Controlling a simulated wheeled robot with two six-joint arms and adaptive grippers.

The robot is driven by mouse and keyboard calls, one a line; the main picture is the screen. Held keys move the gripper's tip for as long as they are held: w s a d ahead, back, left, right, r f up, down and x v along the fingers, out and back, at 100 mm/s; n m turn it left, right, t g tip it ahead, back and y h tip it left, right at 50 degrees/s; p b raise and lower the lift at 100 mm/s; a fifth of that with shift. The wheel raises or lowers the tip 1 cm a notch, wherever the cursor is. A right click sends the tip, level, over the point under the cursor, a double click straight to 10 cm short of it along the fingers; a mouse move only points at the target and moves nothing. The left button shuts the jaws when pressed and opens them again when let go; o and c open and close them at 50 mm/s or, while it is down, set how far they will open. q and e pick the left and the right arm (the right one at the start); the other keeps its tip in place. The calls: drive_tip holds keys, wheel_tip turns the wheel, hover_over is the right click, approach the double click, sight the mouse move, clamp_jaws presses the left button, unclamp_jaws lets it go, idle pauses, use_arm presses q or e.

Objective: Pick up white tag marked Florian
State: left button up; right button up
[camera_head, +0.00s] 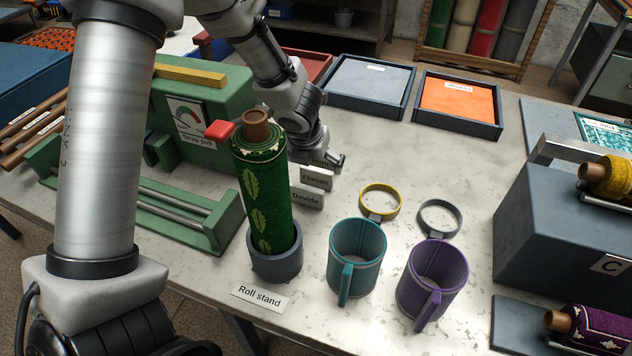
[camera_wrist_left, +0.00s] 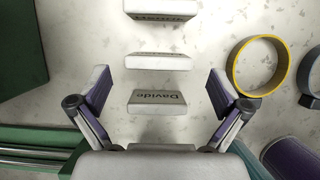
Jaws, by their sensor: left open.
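The white tag marked Florian (camera_head: 317,179) stands on the table in the head view, between the tag marked Davide (camera_head: 308,199) and a further tag (camera_head: 325,161) partly hidden by my gripper. In the left wrist view, the Davide tag (camera_wrist_left: 157,102) lies between my fingers. The middle tag (camera_wrist_left: 160,61), Florian by its order, is just beyond, its lettering too small to read. My left gripper (camera_wrist_left: 158,92) is open and empty above the tags. My right gripper is not in view.
A green roll (camera_head: 262,190) stands in the roll stand (camera_head: 275,262) close to the tags. A yellow ring (camera_head: 366,205), grey ring (camera_head: 424,210), teal mug (camera_head: 362,250) and purple mug (camera_head: 440,275) stand to the right. A green strap-pull device (camera_head: 205,115) is left.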

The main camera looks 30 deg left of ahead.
sight(316, 169)
use_arm(q)
drive_tip(key=b+x, duration=0.1)
drive_tip(key=x, duration=0.3)
drive_tip(key=shift+a+f, duration=0.1)
drive_tip(key=shift+f, duration=0.2)
drive_tip(key=shift+s+r, duration=0.15)
drive_tip(key=c, duration=0.8)
